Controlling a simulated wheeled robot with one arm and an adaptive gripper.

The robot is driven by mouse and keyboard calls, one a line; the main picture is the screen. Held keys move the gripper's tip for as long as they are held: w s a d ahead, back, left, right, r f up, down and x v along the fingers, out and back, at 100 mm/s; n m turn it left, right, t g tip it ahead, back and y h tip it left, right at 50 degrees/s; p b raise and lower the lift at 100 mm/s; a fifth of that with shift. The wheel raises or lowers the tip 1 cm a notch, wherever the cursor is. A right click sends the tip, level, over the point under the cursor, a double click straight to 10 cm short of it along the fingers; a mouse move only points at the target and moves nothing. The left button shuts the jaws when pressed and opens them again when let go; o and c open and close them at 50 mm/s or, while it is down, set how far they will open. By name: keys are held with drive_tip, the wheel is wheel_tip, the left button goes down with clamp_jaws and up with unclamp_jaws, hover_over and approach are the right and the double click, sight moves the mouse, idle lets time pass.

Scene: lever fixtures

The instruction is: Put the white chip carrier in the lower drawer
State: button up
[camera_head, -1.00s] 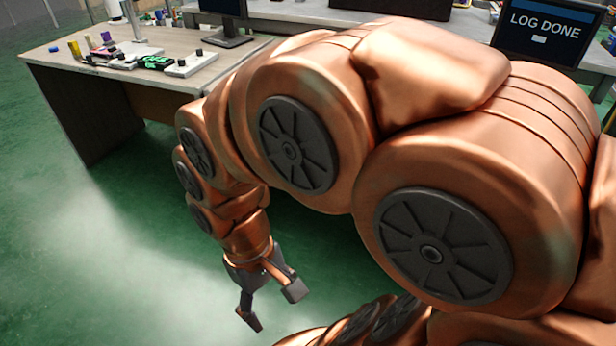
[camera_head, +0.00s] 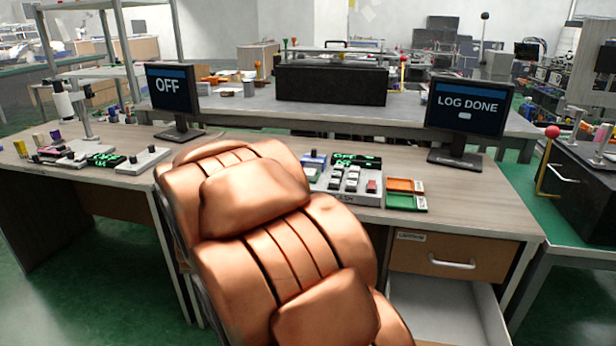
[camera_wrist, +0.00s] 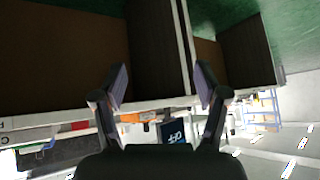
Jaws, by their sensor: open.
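The lower drawer (camera_head: 445,308) is pulled open below the desk top at the lower right of the head view, and the part of its pale interior that I see looks empty. I cannot single out the white chip carrier; several small white pieces (camera_head: 351,178) sit at a switch panel on the desk. My gripper (camera_wrist: 160,78) shows in the wrist view with its two fingers spread apart and nothing between them. In the head view my arm hides it. The wrist view looks upside down, with the desk's underside ahead of the fingers.
The upper drawer (camera_head: 453,258) is shut. Orange and green trays (camera_head: 405,186) lie near the switch panel. Monitors read "OFF" (camera_head: 170,88) and "LOG DONE" (camera_head: 466,106). A red-knobbed lever (camera_head: 552,132) stands at right.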

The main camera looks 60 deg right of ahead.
drive_tip(key=w+d+r+m+h, duration=0.1)
drive_tip(key=d+m+h, duration=0.15)
drive_tip(key=d, duration=0.65)
drive_tip(key=m+g+h, duration=0.1)
drive_tip(key=m+h, duration=0.3)
drive_tip(key=h, duration=0.7)
approach(307, 175)
drive_tip(key=shift+y+x, duration=0.25)
drive_tip(key=shift+x, duration=0.95)
drive_tip(key=shift+b+x, duration=0.55)
drive_tip(key=shift+x, duration=3.3)
drive_tip(key=shift+r, duration=0.15)
drive_tip(key=c, duration=1.1)
drive_tip(key=shift+o, duration=0.2)
drive_tip(key=shift+r, duration=0.1)
